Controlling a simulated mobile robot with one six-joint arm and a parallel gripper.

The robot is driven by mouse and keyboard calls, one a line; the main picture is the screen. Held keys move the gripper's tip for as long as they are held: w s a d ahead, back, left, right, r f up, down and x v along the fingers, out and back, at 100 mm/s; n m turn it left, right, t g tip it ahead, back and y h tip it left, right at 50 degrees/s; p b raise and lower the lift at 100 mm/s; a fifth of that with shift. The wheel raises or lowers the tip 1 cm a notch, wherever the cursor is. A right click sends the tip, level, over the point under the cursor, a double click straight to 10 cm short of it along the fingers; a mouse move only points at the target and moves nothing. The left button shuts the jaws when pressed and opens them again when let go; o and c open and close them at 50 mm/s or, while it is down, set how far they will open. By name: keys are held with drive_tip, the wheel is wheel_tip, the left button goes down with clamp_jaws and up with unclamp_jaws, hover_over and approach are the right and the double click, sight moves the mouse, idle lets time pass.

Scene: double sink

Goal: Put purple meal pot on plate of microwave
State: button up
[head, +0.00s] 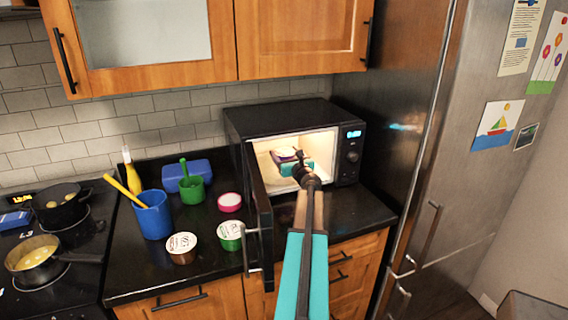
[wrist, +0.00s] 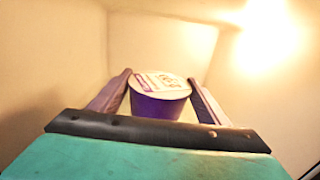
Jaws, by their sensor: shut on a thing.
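The purple meal pot (wrist: 158,103) has a pale printed lid and is between my gripper's two fingers in the wrist view. My gripper (wrist: 157,95) is shut on it. In the head view the pot (head: 286,153) shows small inside the lit microwave (head: 290,112), with my gripper (head: 284,160) around it and my arm reaching in from the front. The microwave door (head: 259,215) stands open to the left. The plate is hidden in both views, so I cannot tell whether the pot touches it.
On the counter left of the door are a blue cup (head: 153,216), a green cup (head: 191,188), a pink-rimmed lid (head: 230,202) and two meal pots, brown (head: 182,248) and green (head: 230,236). The fridge (head: 415,130) stands close on the right. The microwave's inner walls surround my gripper.

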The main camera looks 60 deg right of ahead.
drive_tip(key=shift+f, duration=0.2)
drive_tip(key=shift+f, duration=1.85)
drive_tip(key=shift+f, duration=0.1)
drive_tip(key=o, duration=1.4)
drive_tip(key=shift+c, duration=0.2)
drive_tip(key=shift+s, duration=0.1)
drive_tip(key=b+v, duration=0.2)
drive_tip(key=v, duration=1)
